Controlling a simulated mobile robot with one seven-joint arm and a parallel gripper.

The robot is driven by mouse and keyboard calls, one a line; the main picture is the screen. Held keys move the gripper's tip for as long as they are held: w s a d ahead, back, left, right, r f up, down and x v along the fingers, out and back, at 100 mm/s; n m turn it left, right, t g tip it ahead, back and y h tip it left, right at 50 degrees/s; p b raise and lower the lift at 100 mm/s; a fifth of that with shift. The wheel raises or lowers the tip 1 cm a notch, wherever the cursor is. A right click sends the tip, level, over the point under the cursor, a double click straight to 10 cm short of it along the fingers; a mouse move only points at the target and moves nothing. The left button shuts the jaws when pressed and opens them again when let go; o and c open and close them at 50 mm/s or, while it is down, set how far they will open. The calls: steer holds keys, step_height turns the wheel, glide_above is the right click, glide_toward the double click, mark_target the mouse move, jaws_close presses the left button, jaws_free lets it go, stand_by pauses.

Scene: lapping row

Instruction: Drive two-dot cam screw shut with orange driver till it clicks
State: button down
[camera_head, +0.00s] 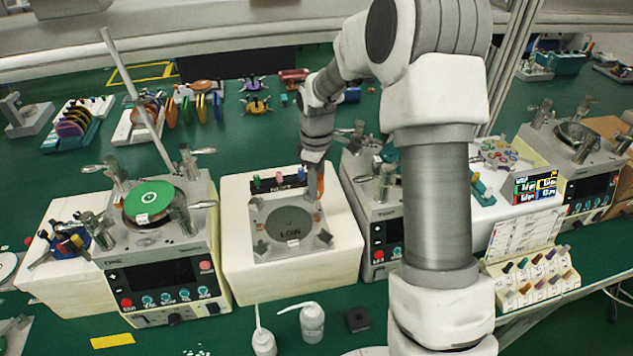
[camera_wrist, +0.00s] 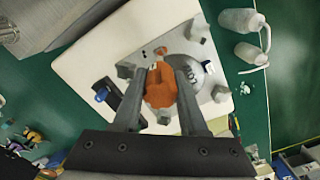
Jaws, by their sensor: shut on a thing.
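My gripper (camera_head: 317,168) is shut on the orange driver (camera_wrist: 160,88), whose handle sits between the two fingers in the wrist view. In the head view the orange driver (camera_head: 320,186) stands at the back right corner of a grey plate fixture (camera_head: 262,244) with a round disc (camera_head: 290,224) in its middle. The fixture has clamp-like blocks at its corners. The driver's tip is hidden below the handle and fingers, so I cannot tell whether it is seated in a screw.
The fixture sits on a white block (camera_head: 238,272). Coloured handles, one of them pink (camera_head: 279,178), stand along its back edge. Machines flank it, the left one with a green disc (camera_head: 149,200). White bottles (camera_head: 312,322) stand in front.

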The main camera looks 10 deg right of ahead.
steer(key=shift+f+b, duration=0.85)
steer(key=shift+f, duration=0.55)
steer(key=shift+m, duration=0.5)
steer(key=m+b, duration=0.1)
steer(key=m, duration=0.4)
steer(key=m+b, duration=0.1)
steer(key=m, duration=0.4)
steer(key=shift+r, duration=0.1)
steer(key=m, duration=0.5)
steer(key=m+p, duration=0.1)
steer(key=m, duration=0.4)
steer(key=shift+r, duration=0.1)
